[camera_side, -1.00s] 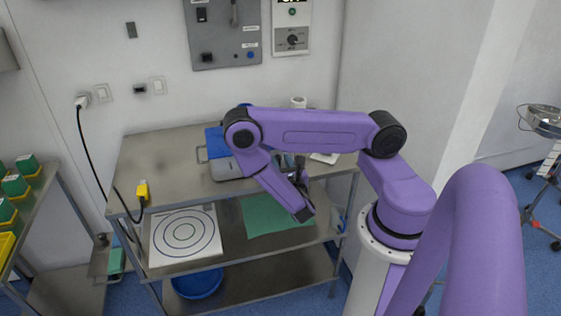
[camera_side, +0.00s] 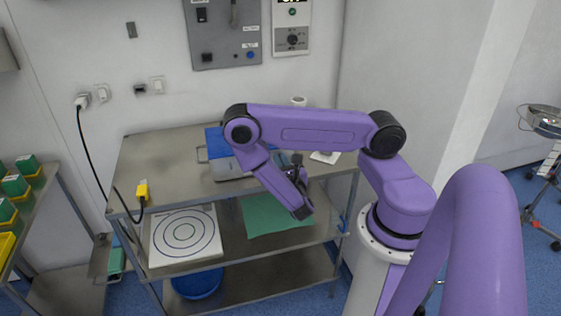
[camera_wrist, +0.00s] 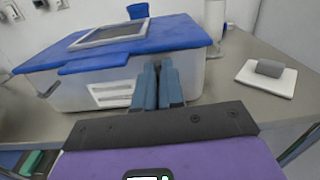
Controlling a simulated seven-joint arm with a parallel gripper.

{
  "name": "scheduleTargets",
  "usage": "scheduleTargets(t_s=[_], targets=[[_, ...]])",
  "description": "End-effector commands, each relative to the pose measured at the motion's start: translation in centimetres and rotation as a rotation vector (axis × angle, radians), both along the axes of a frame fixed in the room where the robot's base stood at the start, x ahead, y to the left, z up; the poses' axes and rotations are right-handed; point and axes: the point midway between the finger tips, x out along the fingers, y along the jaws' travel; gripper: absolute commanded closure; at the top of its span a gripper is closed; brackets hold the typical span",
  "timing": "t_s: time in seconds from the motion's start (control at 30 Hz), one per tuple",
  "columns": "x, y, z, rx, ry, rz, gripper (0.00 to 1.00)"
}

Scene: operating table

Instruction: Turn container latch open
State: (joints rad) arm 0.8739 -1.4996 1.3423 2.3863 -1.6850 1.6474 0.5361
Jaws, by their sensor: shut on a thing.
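The container (camera_wrist: 80,90) has a pale grey body and a blue lid with a grey-framed window in its top. It stands on the steel table, and its blue lid (camera_side: 214,140) also shows in the side view, partly behind my arm. A blue flap (camera_wrist: 93,64) hangs from the lid's front edge, left of my gripper. My gripper (camera_wrist: 158,66) is at the container's front wall, right of centre, with its two blue-grey fingers close together. They are shut on what seems to be the container latch, which the fingers hide.
A white pad with a grey roll (camera_wrist: 268,74) lies on the table to the right. A white cylinder (camera_side: 298,102) stands behind. The table's left part is clear.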

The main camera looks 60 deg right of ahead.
Motion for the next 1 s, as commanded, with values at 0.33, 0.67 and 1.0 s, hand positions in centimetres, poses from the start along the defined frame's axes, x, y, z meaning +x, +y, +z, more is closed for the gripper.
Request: scheduleTargets(t_s=[0.33,0.67,1.0], targets=[[0.23,0.29,-0.14,-0.168,0.18,0.002,1.0],[0.48,0.53,-0.31,-0.385,0.407,0.0,1.0],[0.71,0.75,-0.64,-0.607,0.64,0.001,1.0]])
